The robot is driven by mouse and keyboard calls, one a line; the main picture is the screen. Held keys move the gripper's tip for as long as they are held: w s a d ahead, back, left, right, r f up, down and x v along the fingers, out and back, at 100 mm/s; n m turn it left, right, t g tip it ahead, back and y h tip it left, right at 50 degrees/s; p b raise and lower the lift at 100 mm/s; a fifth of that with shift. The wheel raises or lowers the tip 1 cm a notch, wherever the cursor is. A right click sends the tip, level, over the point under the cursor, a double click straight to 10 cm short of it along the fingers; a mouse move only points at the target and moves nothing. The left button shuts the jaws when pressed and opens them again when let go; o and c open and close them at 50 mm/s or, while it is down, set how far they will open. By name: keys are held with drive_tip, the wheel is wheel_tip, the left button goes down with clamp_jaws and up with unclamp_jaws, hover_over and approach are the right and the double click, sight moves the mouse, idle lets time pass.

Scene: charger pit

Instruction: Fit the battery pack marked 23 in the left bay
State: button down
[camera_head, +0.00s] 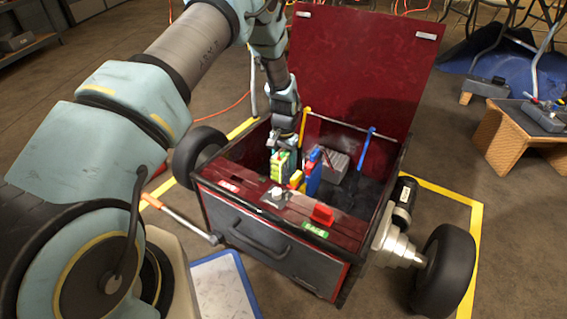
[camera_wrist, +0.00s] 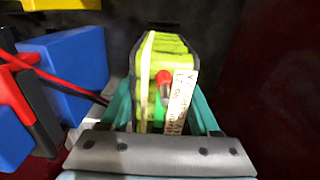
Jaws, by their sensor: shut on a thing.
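A yellow-green battery pack (camera_head: 282,165) is between the fingers of my gripper (camera_head: 285,150), inside the red cart toward its front left. In the wrist view the pack (camera_wrist: 146,70) sits between the two teal fingers of my gripper (camera_wrist: 164,108). It has a red and a green part on its face and a pale label with handwriting at its right. I cannot read a 23 on it. A blue pack (camera_head: 314,177) stands just to its right; it also shows at the left in the wrist view (camera_wrist: 82,60). The bay floor under the held pack is hidden.
The red cart's lid (camera_head: 360,60) stands open behind. Its front top (camera_head: 265,202) carries a red block (camera_head: 323,214) and a green label (camera_head: 315,230). A grey ribbed block (camera_head: 335,165) lies inside. A yellow rod (camera_head: 304,122) and a blue rod (camera_head: 366,146) rise near the back.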

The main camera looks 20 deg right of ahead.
drive_tip(key=shift+w+f, duration=0.1)
drive_tip(key=shift+f, duration=0.25)
drive_tip(key=c, duration=0.5)
unclamp_jaws()
drive_tip(key=o, duration=0.5)
drive_tip(key=shift+c, duration=0.2)
drive_tip(key=shift+f, duration=0.15)
wheel_tip(320, 180, up, 11)
drive_tip(key=p, duration=0.3)
drive_tip(key=shift+d, duration=0.15)
